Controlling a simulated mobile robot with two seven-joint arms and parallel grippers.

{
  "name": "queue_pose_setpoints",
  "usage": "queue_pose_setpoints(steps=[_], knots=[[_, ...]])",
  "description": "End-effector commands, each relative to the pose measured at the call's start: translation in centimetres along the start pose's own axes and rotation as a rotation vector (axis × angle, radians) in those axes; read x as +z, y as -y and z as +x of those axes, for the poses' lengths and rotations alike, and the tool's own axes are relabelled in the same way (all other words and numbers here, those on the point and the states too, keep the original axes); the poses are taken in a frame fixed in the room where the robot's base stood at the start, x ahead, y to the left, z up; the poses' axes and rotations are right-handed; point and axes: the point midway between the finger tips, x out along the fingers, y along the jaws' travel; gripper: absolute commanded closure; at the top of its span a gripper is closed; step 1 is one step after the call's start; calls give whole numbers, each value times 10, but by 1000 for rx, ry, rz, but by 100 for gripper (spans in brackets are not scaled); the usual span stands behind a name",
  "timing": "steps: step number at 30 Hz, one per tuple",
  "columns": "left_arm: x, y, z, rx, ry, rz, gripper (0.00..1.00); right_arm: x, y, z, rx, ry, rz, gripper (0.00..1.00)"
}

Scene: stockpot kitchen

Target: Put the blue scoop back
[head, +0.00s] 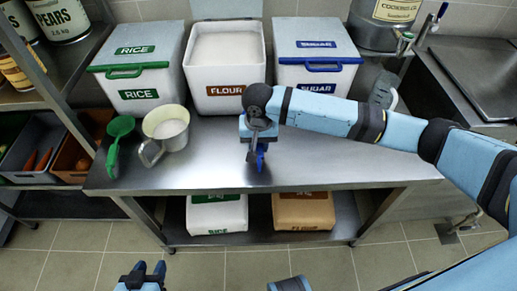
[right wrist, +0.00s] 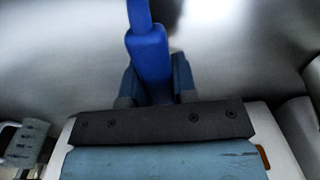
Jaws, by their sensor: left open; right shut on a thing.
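The blue scoop (head: 261,161) is in my right gripper (head: 258,147), above the front middle of the steel table. In the right wrist view the blue scoop (right wrist: 150,55) shows as a blue bar between the two fingers of the gripper (right wrist: 155,85), which is shut on it. Most of the scoop is hidden by the gripper in the head view. The sugar bin (head: 316,72), with a blue lid handle and blue label, stands closed at the back right of the table. My left gripper (head: 149,270) is open and empty, low in front of the table.
An open flour bin (head: 224,65) and a closed rice bin (head: 137,70) stand left of the sugar bin. A measuring jug (head: 166,127) with white contents and a green scoop (head: 119,135) are at the table's left. A sink (head: 480,75) is at right. The table's front middle is clear.

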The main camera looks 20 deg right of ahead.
Motion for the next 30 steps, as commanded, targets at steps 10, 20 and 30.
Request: queue_pose_setpoints(steps=[10,20,30], knots=[[-1,-1,0,1,-8,3,57,0,0,21,0,-1,-1,100],[-1,-1,0,1,-6,1,57,1,0,24,0,0,0,48],[2,-1,1,1,-1,2,57,0,0,16,-1,-1,0,48]])
